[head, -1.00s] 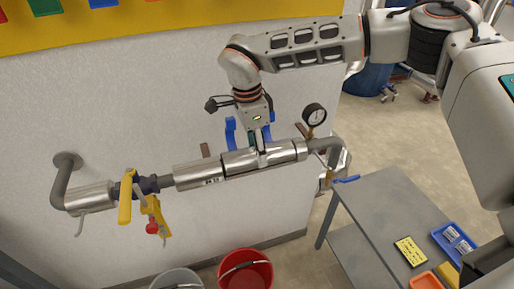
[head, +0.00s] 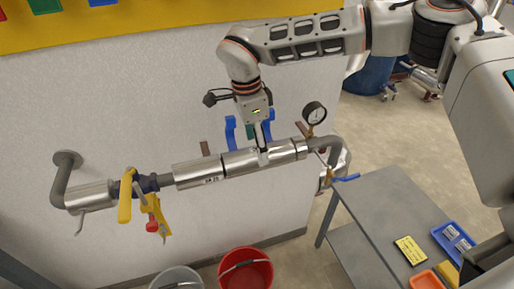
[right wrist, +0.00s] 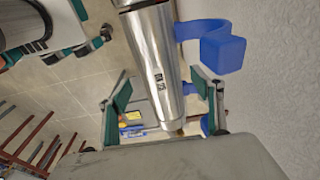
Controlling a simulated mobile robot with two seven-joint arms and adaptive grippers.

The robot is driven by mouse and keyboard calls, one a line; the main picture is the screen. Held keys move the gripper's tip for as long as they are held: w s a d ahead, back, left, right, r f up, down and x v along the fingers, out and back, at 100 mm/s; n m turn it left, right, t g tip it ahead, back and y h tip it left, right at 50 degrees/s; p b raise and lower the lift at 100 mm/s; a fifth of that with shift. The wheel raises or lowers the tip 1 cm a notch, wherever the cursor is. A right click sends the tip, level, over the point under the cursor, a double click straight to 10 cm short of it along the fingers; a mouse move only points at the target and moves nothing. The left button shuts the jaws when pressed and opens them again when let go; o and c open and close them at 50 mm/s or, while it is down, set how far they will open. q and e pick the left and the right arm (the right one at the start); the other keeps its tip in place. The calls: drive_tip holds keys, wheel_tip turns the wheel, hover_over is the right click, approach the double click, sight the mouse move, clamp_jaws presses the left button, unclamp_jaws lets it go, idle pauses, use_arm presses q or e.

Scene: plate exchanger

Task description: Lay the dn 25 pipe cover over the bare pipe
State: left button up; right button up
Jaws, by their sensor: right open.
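A shiny silver pipe cover (head: 282,154) lies along the pipe on the wall, just left of the gauge. Its label shows in the right wrist view (right wrist: 160,80) but is too small to read. Another labelled silver cover (head: 196,174) adjoins it on the left. I cannot tell by label which is dn 25. A short stretch of bare pipe (head: 166,181) shows left of the covers. My right gripper (head: 264,158) is open, its fingers on either side of the right-hand cover. My left gripper (right wrist: 60,50) appears only in the right wrist view, open and empty.
A pressure gauge (head: 314,114) stands at the pipe's right bend. A yellow-handled valve (head: 126,195) sits at left. Blue brackets (head: 231,132) are behind the pipe. A grey table (head: 372,205) with trays stands right; a red bucket (head: 245,275) is below.

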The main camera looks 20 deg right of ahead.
wheel_tip(320, 180, up, 10)
drive_tip(key=a, duration=0.1)
drive_tip(key=shift+a+r, duration=0.15)
idle(0.5)
